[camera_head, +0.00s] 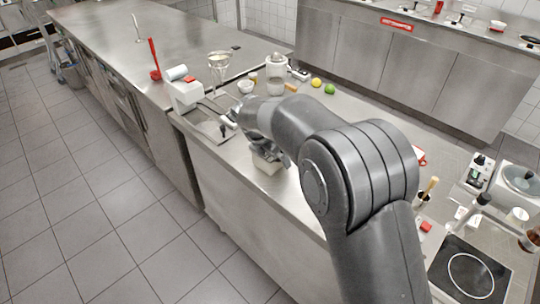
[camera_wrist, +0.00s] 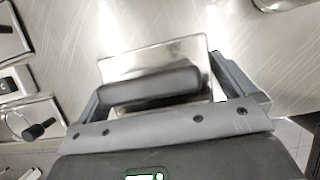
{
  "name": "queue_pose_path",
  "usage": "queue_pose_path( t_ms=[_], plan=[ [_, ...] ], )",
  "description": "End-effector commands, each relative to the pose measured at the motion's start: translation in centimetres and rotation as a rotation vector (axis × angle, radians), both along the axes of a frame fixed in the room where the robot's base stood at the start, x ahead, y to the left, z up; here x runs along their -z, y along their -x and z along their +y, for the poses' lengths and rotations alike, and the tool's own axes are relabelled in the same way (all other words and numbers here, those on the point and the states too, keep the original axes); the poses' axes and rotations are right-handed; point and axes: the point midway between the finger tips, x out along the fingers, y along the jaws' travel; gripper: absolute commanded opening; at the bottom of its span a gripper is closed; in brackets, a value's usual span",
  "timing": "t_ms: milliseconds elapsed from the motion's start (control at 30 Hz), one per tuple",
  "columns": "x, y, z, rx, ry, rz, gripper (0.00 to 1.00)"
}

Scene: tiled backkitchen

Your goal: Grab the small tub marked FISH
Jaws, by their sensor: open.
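A white device (camera_head: 185,95) stands at the counter's left end, near a clear funnel-shaped glass (camera_head: 219,63). A blender-like jar (camera_head: 276,72), a yellow fruit (camera_head: 316,82) and a green fruit (camera_head: 329,88) stand behind my arm. A black hob (camera_head: 468,272) is at lower right.

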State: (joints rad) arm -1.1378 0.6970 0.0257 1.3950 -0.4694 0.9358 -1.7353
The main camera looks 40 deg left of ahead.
Motion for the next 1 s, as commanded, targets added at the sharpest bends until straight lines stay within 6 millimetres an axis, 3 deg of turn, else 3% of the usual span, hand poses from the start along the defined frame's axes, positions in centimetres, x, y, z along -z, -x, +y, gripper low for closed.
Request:
queue_pose_path(
  t_ms=[133, 733, 1000],
  plan=[
    [-0.06, 0.00, -0.01, 0.001, 0.000, 0.000, 0.98],
    [-0.10, -0.01, -0.02, 0.001, 0.000, 0.000, 0.49],
    [-0.28, -0.03, 0.01, 0.001, -0.002, -0.001, 0.49]
  ],
)
